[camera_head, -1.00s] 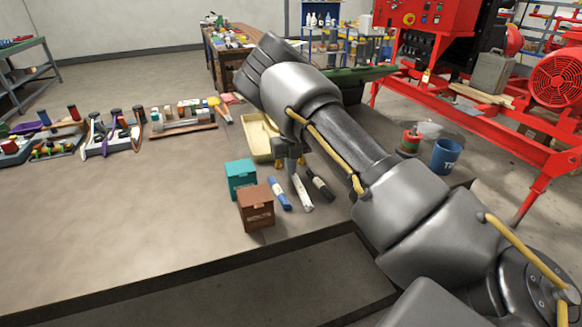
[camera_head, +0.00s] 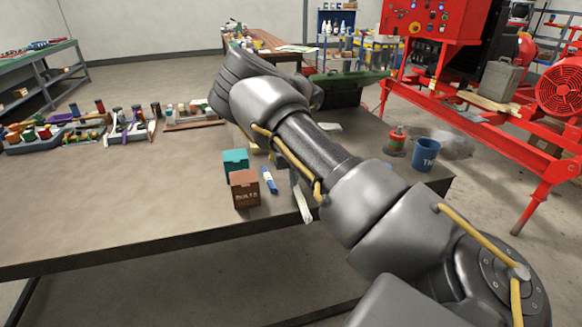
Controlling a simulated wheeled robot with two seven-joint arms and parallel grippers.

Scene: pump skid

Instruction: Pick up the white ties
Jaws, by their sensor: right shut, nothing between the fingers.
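My right gripper (camera_head: 291,174) is shut just above that end, mostly covered by my own forearm. I cannot tell whether it touches the ties, or whether they lie on the table or hang above it. My left gripper is not in view.
A blue mug (camera_head: 425,154) and a red-and-green spool (camera_head: 396,141) stand at the right. The table's left front is clear.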

